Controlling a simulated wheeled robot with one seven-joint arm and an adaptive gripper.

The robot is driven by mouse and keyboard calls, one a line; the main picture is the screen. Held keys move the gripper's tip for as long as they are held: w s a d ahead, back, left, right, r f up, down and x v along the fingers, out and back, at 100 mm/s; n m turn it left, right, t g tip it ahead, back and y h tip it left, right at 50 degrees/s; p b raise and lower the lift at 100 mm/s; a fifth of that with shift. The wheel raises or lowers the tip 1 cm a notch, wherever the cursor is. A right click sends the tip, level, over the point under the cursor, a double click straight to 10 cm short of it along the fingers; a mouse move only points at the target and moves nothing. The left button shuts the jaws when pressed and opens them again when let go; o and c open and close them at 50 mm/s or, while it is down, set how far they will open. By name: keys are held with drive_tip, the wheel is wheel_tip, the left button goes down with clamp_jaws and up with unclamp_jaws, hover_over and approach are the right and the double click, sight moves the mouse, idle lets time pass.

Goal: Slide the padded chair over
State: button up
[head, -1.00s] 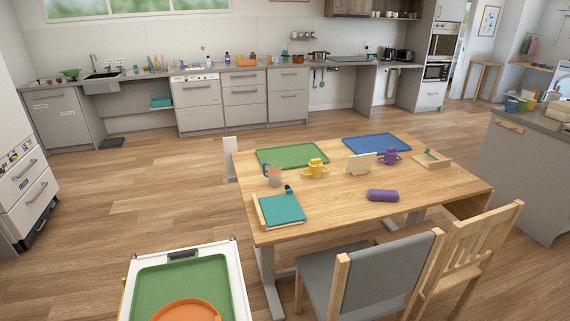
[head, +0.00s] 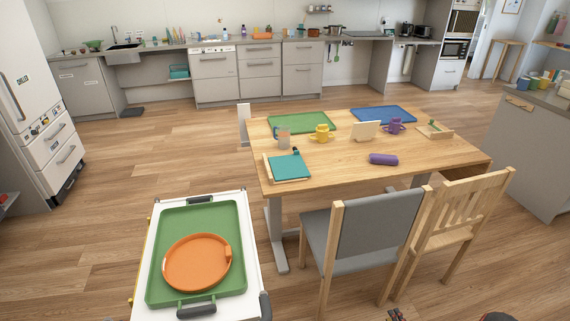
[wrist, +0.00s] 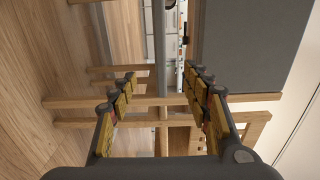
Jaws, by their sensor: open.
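The padded chair (head: 375,232) has a light wooden frame with a grey seat and back. It stands upright at the near side of the wooden table (head: 440,150), its back towards me, left of a slatted wooden chair. In the wrist view the grey padding (wrist: 250,45) fills the upper right, with light wooden bars below it. My gripper (wrist: 163,78) shows there with its two yellow-padded fingers spread apart and nothing held between them. Wooden bars show beyond and between the fingers; I cannot tell whether they touch. In the head view only dark bits show at the bottom edge.
The slatted wooden chair (head: 455,225) stands close on the right. A white trolley (head: 256,225) with a green tray (head: 195,212) and orange plate (head: 197,262) is at the left. Mugs, trays and a purple roll (head: 384,159) lie on the table.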

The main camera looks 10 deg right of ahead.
drive_tip(key=s+a+f+m+g+y, duration=0.1)
drive_tip(key=s+a+m+y, duration=0.1)
drive_tip(key=a, duration=0.3)
drive_tip(key=s+a+f+m+g+y, duration=0.1)
drive_tip(key=s+a+g+y, duration=0.15)
drive_tip(key=a, duration=0.25)
drive_tip(key=s+a+r+n+g+y, duration=0.25)
drive_tip(key=a+r+g+y, duration=0.35)
drive_tip(key=r, duration=0.3)
drive_tip(key=s+a+r+n+g+h+p, duration=0.1)
drive_tip(key=s+a+r+n+g+h, duration=0.2)
drive_tip(key=r, duration=0.9)
drive_tip(key=s+r+n+g+h+p, duration=0.1)
drive_tip(key=s+r+n+g+h, duration=0.2)
drive_tip(key=r, duration=0.8)
drive_tip(key=s+a+r+n+g+h+p, duration=0.1)
drive_tip(key=s+a+r+n+g+h, duration=0.25)
drive_tip(key=r, duration=0.85)
drive_tip(key=a+r+n+t+h+p, duration=0.1)
drive_tip(key=a+r+n+t, duration=0.2)
drive_tip(key=r, duration=0.8)
drive_tip(key=s+a+r+n+t+h+p, duration=0.1)
drive_tip(key=a+r+n, duration=0.4)
drive_tip(key=r, duration=0.6)
drive_tip(key=a+t+p, duration=0.1)
drive_tip(key=t, duration=0.1)
drive_tip(key=shift+s+r+t+h, duration=0.2)
drive_tip(key=shift+r+t+h, duration=0.1)
